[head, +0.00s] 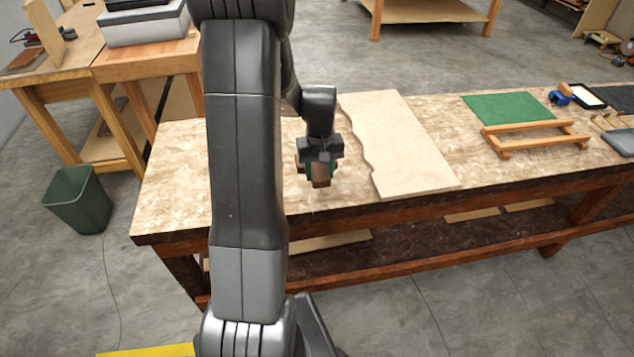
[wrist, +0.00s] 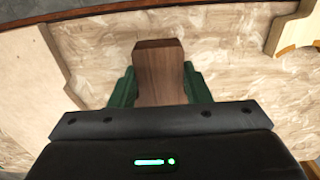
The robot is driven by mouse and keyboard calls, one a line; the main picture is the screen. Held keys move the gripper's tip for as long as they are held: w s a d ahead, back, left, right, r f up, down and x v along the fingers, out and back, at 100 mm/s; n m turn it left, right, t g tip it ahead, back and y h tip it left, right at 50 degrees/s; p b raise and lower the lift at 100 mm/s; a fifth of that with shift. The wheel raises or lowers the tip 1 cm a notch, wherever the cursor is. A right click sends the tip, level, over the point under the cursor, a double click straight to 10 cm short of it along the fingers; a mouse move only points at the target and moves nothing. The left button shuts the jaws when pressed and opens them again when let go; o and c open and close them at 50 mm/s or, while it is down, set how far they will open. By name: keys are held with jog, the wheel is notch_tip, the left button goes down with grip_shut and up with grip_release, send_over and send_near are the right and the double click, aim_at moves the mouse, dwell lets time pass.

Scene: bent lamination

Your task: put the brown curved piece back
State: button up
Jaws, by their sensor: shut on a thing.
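My gripper (head: 320,170) is shut on a brown piece (head: 321,176), above the workbench near its front edge. In the wrist view the brown wooden piece (wrist: 160,72) stands between the two green fingers of my gripper (wrist: 160,88). Only its near face and darker top end show there, so its curve cannot be made out. A pale board with a wavy left edge (head: 405,145) lies on the bench just right of my gripper. It also shows at the left of the wrist view (wrist: 30,75). Whether the piece touches the bench cannot be told.
The workbench (head: 180,185) has bare room left of the pale board. A green mat (head: 508,108) and a wooden rack (head: 535,137) lie further right. A green bin (head: 78,200) stands on the floor at left. In the wrist view a wooden edge (wrist: 288,25) shows at upper right.

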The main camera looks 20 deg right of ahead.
aim_at(320, 194)
jog(key=shift+f+p, duration=0.35)
jog(key=shift+f, duration=2.8)
jog(key=shift+f, duration=0.1)
jog(key=o, duration=1)
notch_tip(320, 194, up, 12)
jog(key=shift+r+b, duration=0.15)
jog(key=shift+b, duration=0.35)
